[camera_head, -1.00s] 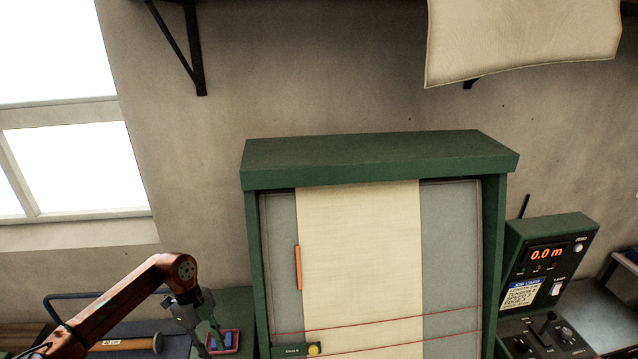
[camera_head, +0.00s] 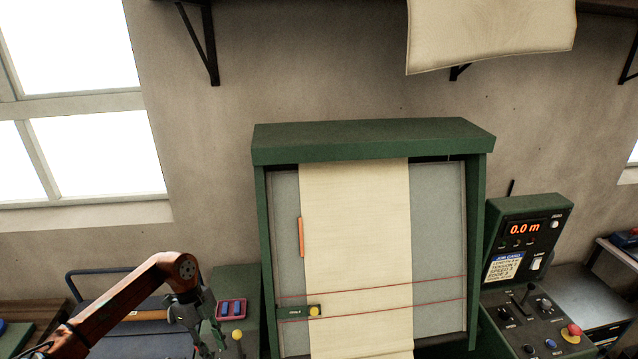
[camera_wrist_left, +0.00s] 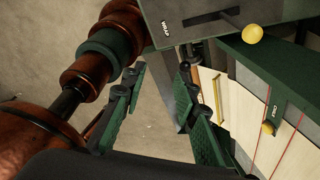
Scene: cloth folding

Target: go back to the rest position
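My left arm, orange-brown, comes in from the left in the head view. Its gripper (camera_head: 210,340) is low in the picture, beside a lever with a yellow knob (camera_head: 237,335). The left wrist view shows the two green-padded fingers of the gripper (camera_wrist_left: 160,105) apart with nothing between them. The yellow lever knob (camera_wrist_left: 253,34) is beyond them at upper right. My right gripper is in neither view.
A green machine frame (camera_head: 370,141) holds a cream cloth strip (camera_head: 355,230). A control panel (camera_head: 526,240) reading 0.0 m stands at right. A red tray with blue pieces (camera_head: 231,308) lies near my left gripper. A cloth (camera_head: 490,35) hangs from the shelf.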

